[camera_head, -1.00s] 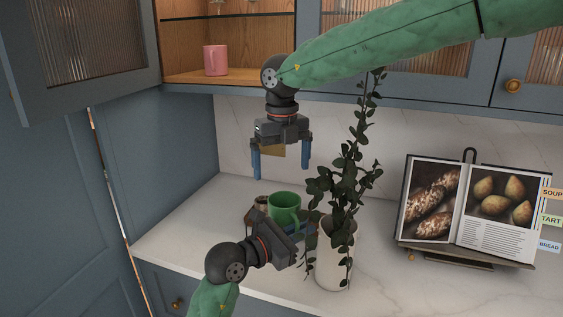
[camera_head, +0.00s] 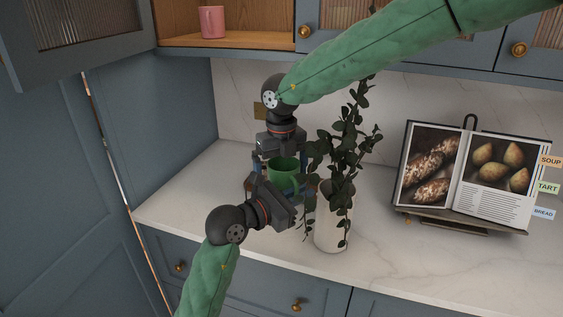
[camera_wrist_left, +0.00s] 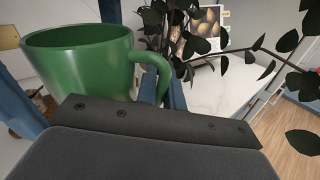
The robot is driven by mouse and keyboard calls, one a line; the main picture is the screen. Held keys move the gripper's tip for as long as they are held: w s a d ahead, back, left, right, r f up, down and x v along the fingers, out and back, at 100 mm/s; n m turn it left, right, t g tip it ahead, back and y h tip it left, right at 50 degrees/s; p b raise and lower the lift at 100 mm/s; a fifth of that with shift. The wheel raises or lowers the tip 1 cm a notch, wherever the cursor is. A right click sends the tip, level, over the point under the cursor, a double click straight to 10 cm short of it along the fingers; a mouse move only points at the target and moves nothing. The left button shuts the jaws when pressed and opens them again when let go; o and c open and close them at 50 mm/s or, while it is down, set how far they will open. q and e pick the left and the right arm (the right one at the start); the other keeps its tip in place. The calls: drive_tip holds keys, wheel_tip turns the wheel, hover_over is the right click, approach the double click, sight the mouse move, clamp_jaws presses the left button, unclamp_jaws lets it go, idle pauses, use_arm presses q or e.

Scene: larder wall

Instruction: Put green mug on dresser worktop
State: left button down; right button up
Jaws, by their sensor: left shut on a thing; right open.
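The green mug (camera_head: 284,175) is upright above or on the pale worktop (camera_head: 385,262), left of the vase; its base is hidden, so I cannot tell whether it touches. My left gripper (camera_head: 288,198), from the lower left, is shut on the mug. In the left wrist view the mug (camera_wrist_left: 85,62) stands between the blue fingers, handle to the right. My right gripper (camera_head: 282,165) reaches down from above, open, its blue fingers near the mug's two sides and partly hidden.
A white vase with leafy stems (camera_head: 333,220) stands close to the right of the mug. A cookbook on a stand (camera_head: 465,185) is farther right. A pink mug (camera_head: 212,22) sits in the open wall cupboard. The worktop's front right is clear.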

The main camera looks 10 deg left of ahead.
drive_tip(key=c, duration=1.3)
use_arm(q)
drive_tip(key=c, duration=1.6)
unclamp_jaws()
drive_tip(key=shift+c, duration=0.2)
drive_tip(key=shift+o, duration=1)
use_arm(e)
drive_tip(key=shift+c, duration=0.4)
drive_tip(key=shift+f, duration=0.1)
use_arm(q)
drive_tip(key=shift+a, duration=0.1)
